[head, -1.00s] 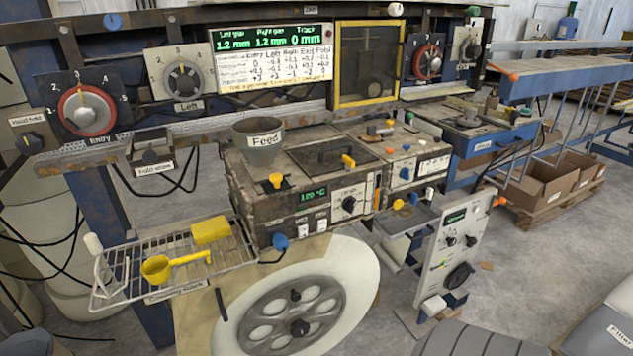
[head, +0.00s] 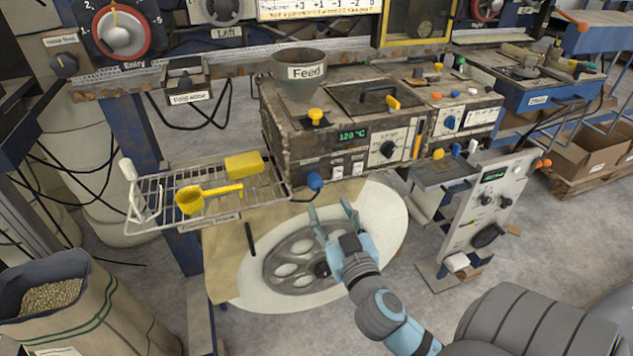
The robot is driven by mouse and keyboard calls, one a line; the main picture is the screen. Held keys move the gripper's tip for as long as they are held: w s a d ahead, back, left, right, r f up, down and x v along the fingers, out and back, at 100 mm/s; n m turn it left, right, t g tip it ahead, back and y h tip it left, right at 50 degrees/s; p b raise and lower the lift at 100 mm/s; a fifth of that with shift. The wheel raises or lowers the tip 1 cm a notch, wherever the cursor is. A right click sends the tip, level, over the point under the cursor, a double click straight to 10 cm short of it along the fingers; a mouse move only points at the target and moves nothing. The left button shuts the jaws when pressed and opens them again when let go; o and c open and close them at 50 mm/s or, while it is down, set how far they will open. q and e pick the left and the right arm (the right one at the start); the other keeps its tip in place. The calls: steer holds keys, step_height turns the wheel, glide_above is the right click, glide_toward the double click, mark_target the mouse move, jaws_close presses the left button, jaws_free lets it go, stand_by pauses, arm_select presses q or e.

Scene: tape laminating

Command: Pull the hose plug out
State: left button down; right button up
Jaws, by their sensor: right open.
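I cannot tell for sure which part is the hose plug. A blue knob (head: 315,181) sits at the lower front of the heater box (head: 330,122), with a dark line running left from it. A black oval part (head: 487,236) sits on the white control panel (head: 490,205) at the right. My right gripper (head: 331,210) is open and empty, its fingers pointing up toward the box. It appears in front of the large white wheel (head: 390,235), just below and right of the blue knob, apart from it. My left gripper is not in view.
A wire rack (head: 265,190) with a yellow scoop (head: 190,200) and a yellow block (head: 244,164) juts out left of the box. A sack of pellets (head: 100,310) stands at the lower left. A grey Feed pot (head: 300,80) stands on the box. Open floor shows around the wheel.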

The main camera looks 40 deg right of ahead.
mark_target(318, 188)
steer(key=x, duration=1)
steer(key=shift+w, duration=0.1)
steer(key=shift+c, duration=0.3)
jaws_close()
